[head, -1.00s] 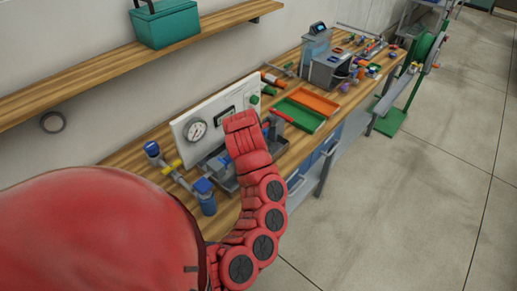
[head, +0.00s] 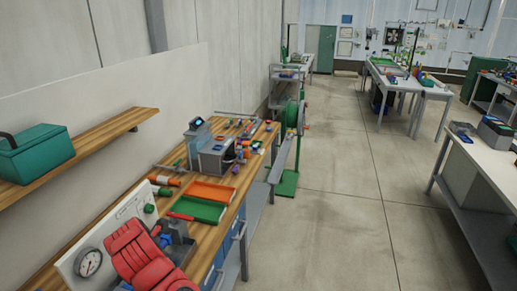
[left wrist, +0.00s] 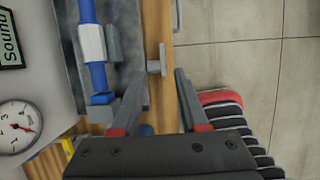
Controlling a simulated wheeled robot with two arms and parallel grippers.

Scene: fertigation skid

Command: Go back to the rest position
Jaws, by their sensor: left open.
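My left gripper (left wrist: 160,105) is open in the left wrist view, with its two dark fingers wide apart and nothing between them. The wooden bench edge and a grey handle (left wrist: 156,62) lie beyond the fingers. In the head view my red arm shows at the lower left, in front of the white gauge panel (head: 68,266); the fingers cannot be made out there. My right gripper is in neither view.
A blue pipe (left wrist: 99,75) with a pale sleeve lies beside the left gripper. A gauge (head: 88,262) is on the panel. Green (head: 196,208) and orange (head: 206,191) trays lie farther along the bench. A green reel stand (head: 290,180) stands past it. The floor (head: 340,235) at right is clear.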

